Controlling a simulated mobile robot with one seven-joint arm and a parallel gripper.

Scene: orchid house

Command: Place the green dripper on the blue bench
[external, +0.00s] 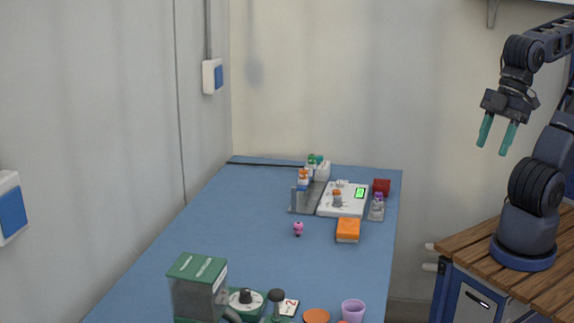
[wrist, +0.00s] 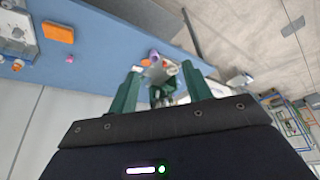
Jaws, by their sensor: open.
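A small bottle with a green cap (external: 312,159), which looks like the green dripper, stands at the far end of the blue bench (external: 250,225) in the external view. It stands close behind an orange-capped bottle (external: 303,178), and its lower part is partly hidden. I cannot tell exactly what it rests on. My gripper (external: 492,149) is open and empty, high in the air to the right of the bench, well apart from the bottle. In the wrist view my gripper's green fingers (wrist: 160,68) are spread, and the green-capped bottle cannot be made out.
A green-topped machine (external: 198,288) and a purple cup (external: 352,310) stand at the near end. The bench's middle is mostly clear.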

